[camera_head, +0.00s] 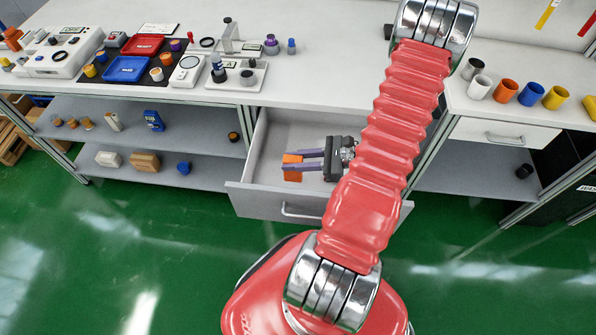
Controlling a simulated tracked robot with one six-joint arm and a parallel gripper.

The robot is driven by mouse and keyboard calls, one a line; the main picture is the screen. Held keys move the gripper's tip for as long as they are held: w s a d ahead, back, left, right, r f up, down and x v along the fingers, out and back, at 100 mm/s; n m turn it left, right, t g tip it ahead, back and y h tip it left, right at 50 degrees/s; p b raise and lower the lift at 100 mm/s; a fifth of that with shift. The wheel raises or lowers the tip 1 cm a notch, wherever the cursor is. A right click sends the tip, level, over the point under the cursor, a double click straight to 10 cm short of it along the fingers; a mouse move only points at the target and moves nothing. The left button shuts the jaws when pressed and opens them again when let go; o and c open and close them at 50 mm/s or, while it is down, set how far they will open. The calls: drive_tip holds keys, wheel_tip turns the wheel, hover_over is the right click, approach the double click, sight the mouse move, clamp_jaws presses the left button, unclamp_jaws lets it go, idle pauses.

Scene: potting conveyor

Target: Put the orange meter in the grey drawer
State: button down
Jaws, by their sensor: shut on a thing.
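The orange meter (292,176) is a small orange block, partly covered by the fingers of my gripper (291,162). My gripper has purple-grey fingers pointing left and is shut on the orange meter. The grey drawer (262,203) is pulled out under the workbench. The meter and gripper appear within the drawer's opening, in its left half. I cannot tell whether the meter touches the drawer floor. My red arm hides the drawer's right part.
The workbench top (330,75) holds a red tray (143,45), a blue tray (126,68) and instruments at left. Several coloured cups, including an orange cup (506,91), stand at right. A closed drawer (505,134) is at right. The shelf (205,172) holds small items. The green floor in front is clear.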

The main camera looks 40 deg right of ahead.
sight(294, 173)
drive_tip(key=shift+f, duration=1.05)
drive_tip(key=shift+f, duration=2.1)
drive_tip(key=c, duration=1.5)
unclamp_jaws()
drive_tip(key=v, duration=1.2)
drive_tip(key=shift+r, duration=0.1)
